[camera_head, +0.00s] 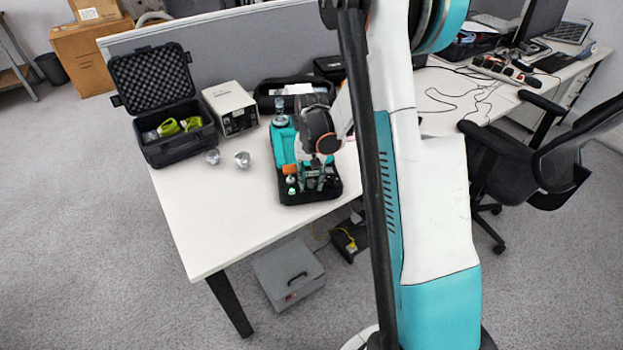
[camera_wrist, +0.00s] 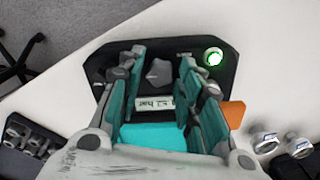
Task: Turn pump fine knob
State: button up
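The pump (camera_head: 283,150) has a teal body on a black base and stands on the white table in the head view. In the wrist view its black panel (camera_wrist: 105,73) carries a grey lobed knob (camera_wrist: 158,74), a small label with a bar marking, and a lit green round button (camera_wrist: 213,57). My gripper (camera_wrist: 159,68) points down at the panel with its teal fingers apart, one on each side of the knob. Gaps show between knob and fingers; their height over the panel is unclear. In the head view my gripper (camera_head: 318,177) is over the pump's front end, hiding the knob.
An open black case (camera_head: 168,150) with green items, a beige instrument box (camera_head: 231,110) and two silver round parts (camera_head: 242,160) stand left of the pump. A black case lies behind it. The table front left is clear. An office chair (camera_head: 525,165) is at right.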

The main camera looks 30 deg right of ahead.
aim_at(311, 182)
grip_shut()
jog(key=shift+n, duration=1.1)
grip_release()
notch_tip(311, 182, up, 12)
